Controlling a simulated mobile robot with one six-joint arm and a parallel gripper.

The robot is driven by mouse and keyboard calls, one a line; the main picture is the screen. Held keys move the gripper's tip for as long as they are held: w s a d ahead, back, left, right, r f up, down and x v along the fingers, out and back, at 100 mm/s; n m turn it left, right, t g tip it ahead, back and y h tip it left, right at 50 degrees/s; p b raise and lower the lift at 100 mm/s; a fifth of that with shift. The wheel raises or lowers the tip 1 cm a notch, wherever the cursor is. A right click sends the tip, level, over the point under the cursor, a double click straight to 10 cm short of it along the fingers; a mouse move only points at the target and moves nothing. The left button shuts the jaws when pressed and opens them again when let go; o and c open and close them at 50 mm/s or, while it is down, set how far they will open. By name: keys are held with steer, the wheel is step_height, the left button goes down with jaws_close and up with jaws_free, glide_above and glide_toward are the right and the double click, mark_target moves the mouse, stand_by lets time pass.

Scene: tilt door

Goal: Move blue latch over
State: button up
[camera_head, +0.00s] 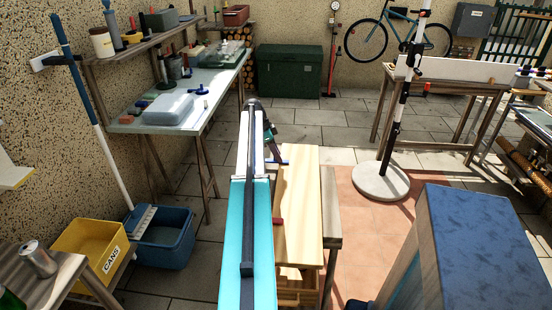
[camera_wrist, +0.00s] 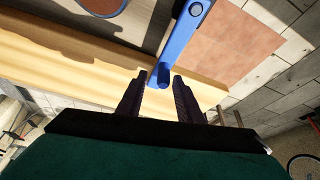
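The blue latch (camera_wrist: 192,22) is a long flat bar with a round pivot near the top of the wrist view. It slants down to a rounded end that lies between my fingertips. In the head view a small bit of blue (camera_head: 282,162) shows at the far end of the light wood panel (camera_head: 303,200), just beyond my arm. My gripper (camera_wrist: 161,76) has its two dark fingers apart, one on each side of the latch's end, with narrow gaps. Whether either finger touches the latch cannot be told. In the head view my gripper is mostly hidden by my arm.
A wooden bench (camera_head: 331,200) bears the panel, with red floor tiles (camera_head: 372,235) to its right. A blue-topped block (camera_head: 475,240) stands near at the right. A yellow cans bin (camera_head: 90,248) and a blue bin (camera_head: 167,240) are at the left.

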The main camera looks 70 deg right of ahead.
steer(key=shift+w+r, duration=0.25)
steer(key=shift+r, duration=0.05)
steer(key=b+v, duration=0.2)
steer(key=v, duration=1.1)
steer(key=shift+s+a, duration=0.1)
